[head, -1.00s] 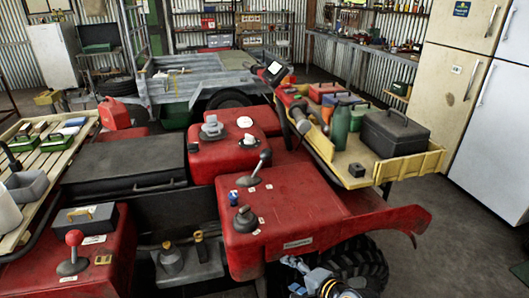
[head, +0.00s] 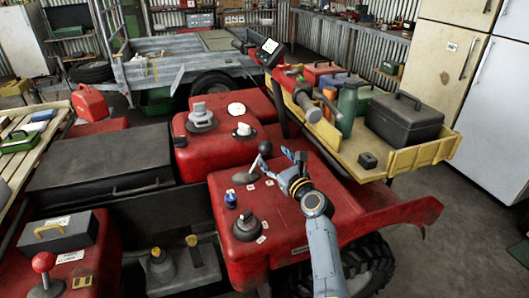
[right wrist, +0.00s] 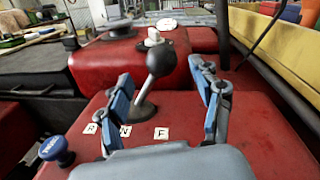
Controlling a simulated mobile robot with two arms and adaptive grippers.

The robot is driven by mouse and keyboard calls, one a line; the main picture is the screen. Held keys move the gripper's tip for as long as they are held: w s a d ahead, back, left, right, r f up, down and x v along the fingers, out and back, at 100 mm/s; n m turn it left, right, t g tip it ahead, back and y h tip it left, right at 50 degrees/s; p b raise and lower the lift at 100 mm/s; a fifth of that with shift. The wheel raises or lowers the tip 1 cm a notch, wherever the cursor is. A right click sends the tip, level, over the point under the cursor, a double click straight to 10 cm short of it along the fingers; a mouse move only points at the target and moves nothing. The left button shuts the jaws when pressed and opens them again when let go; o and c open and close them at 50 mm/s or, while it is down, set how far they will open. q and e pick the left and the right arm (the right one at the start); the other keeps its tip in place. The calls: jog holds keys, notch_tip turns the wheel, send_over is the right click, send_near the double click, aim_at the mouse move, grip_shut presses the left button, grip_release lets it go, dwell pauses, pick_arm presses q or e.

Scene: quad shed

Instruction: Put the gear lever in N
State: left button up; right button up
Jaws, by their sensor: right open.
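The gear lever has a round black knob (head: 265,147) on a metal shaft, rising from a grey base on the red quad body. In the right wrist view its knob (right wrist: 161,60) leans right of its base. Small white labels R (right wrist: 92,128), N (right wrist: 125,131) and F (right wrist: 161,133) lie in a row beside the base; the knob is above the F side. My right gripper (head: 295,157) is open, just right of the knob. In the right wrist view the knob shows between its two blue fingers (right wrist: 165,75), with no visible contact. My left gripper is out of view.
A blue knob (head: 231,200) and a dark round control (head: 247,226) stand near the lever. A red-knobbed lever (head: 43,262) is at the lower left. A yellow tray (head: 440,150) with a black toolbox (head: 403,118) and bottles is at the right.

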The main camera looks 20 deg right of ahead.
aim_at(268, 150)
jog(key=w+b, duration=0.1)
jog(key=w, duration=0.1)
jog(key=w+b, duration=0.1)
jog(key=w, duration=0.1)
jog(key=w+b, duration=0.1)
jog(key=shift+w+a+f, duration=0.15)
jog(key=shift+w+a, duration=0.2)
jog(key=shift+w, duration=0.35)
jog(key=shift+w+a+b, duration=0.1)
jog(key=shift+w+b, duration=0.1)
jog(key=shift+b, duration=0.1)
jog(key=c, duration=1.4)
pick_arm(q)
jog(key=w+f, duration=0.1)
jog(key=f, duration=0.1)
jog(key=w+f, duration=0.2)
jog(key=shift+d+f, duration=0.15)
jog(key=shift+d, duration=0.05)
